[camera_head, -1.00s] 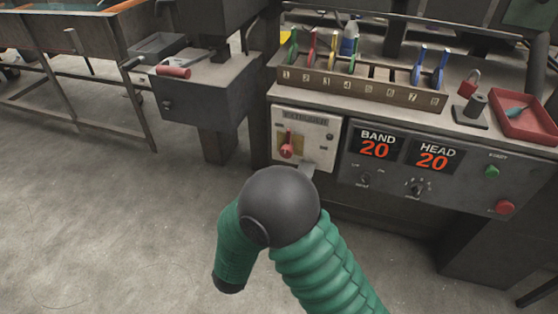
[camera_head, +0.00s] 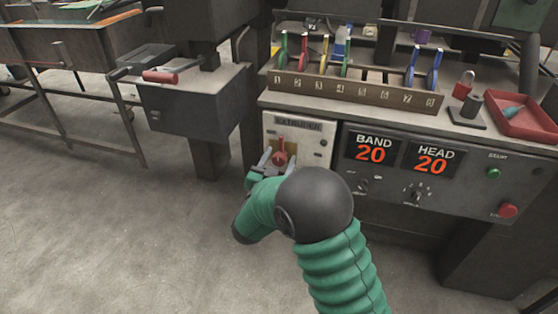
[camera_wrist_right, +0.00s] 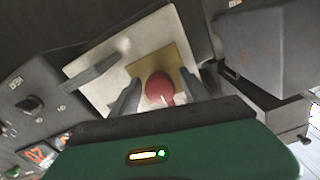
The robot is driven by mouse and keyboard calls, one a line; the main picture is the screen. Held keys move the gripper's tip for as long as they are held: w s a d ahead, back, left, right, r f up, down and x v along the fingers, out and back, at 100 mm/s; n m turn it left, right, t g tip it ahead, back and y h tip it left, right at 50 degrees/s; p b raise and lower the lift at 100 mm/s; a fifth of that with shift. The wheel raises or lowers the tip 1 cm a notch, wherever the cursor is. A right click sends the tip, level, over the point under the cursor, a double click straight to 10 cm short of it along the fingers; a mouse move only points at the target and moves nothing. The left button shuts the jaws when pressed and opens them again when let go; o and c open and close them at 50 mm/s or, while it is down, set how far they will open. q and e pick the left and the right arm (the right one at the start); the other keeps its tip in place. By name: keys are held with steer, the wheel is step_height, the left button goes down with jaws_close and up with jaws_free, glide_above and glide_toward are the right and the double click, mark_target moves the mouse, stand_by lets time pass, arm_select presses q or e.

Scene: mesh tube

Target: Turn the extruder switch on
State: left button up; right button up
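The extruder switch (camera_head: 280,157) is a red lever with a round knob on a yellowish plate. It sits on a pale panel (camera_head: 313,146) labelled like "EXTRUDER", at the left end of the dark control console. My right gripper (camera_head: 272,158) is at this panel, its fingers open around the red knob. In the right wrist view the red knob (camera_wrist_right: 160,88) lies between the two grey fingers of the gripper (camera_wrist_right: 158,92), with gaps visible on both sides. My forearm hides the panel's lower part. My left gripper is not in view.
The console carries red BAND and HEAD displays (camera_head: 402,154), knobs, a green button (camera_head: 494,174) and a red button (camera_head: 508,210). Above are a numbered rack (camera_head: 350,90) with coloured levers, a padlock (camera_head: 464,84) and a red tray (camera_head: 525,122). A dark machine box (camera_head: 190,105) stands left.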

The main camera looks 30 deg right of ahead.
jaws_close()
steer(key=shift+m, duration=0.5)
steer(key=m+b, duration=0.1)
steer(key=m, duration=0.2)
steer(key=shift+f+m+b, duration=0.1)
steer(key=shift+m+b, duration=0.25)
steer(key=shift+m, duration=0.05)
steer(key=m+b, duration=0.2)
steer(key=m, duration=0.2)
steer(key=shift+f+m, duration=0.1)
steer(key=shift+m, duration=0.2)
steer(key=m+b, duration=0.4)
steer(key=m, duration=0.1)
steer(key=shift+b, duration=0.4)
steer(key=shift+m+b, duration=1.4)
steer(key=shift+m, duration=0.4)
